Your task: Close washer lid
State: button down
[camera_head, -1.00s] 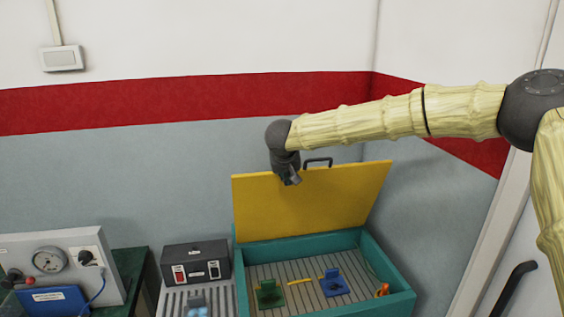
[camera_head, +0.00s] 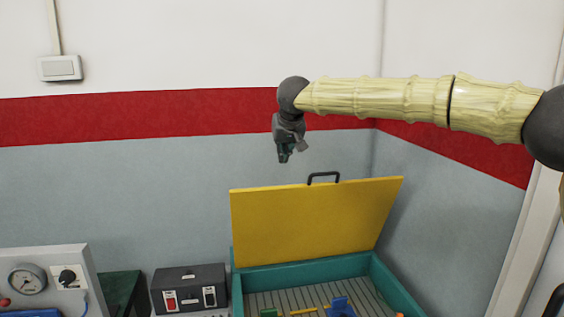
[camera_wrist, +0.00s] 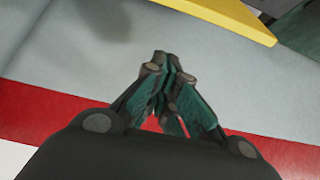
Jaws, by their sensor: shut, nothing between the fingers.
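The washer is a teal box (camera_head: 300,273) with a yellow lid (camera_head: 312,222) that stands open, tilted up at the back. A dark handle (camera_head: 323,176) sits on the lid's top edge. My gripper (camera_head: 283,158) is shut and empty, pointing down, a little above and left of the handle and apart from the lid. In the wrist view my gripper's fingertips (camera_wrist: 166,55) meet in front of the grey wall. A corner of the yellow lid (camera_wrist: 232,14) shows at the top right there. The front of the box is cut off by the picture's lower edge.
Inside the washer are a blue part (camera_head: 341,306), a green part (camera_head: 268,313) and a yellow piece (camera_head: 303,311). A dark switch box (camera_head: 190,288) stands to its left. A gauge panel (camera_head: 45,280) stands further left. A wall rises close behind the lid.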

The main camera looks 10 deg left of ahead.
jog(key=f+p, duration=0.1)
jog(key=f, duration=0.1)
jog(key=w+f+p, duration=0.1)
jog(key=f, duration=0.2)
jog(key=w+f+p, duration=0.1)
jog(key=f, duration=0.1)
jog(key=shift+w+a+f+p, duration=0.2)
jog(key=shift+a+f+p, duration=0.05)
jog(key=shift+p, duration=0.05)
jog(key=shift+s+d+f, duration=0.1)
jog(key=shift+s+f, duration=0.25)
jog(key=shift+s, duration=0.1)
jog(key=shift+s+f, duration=0.1)
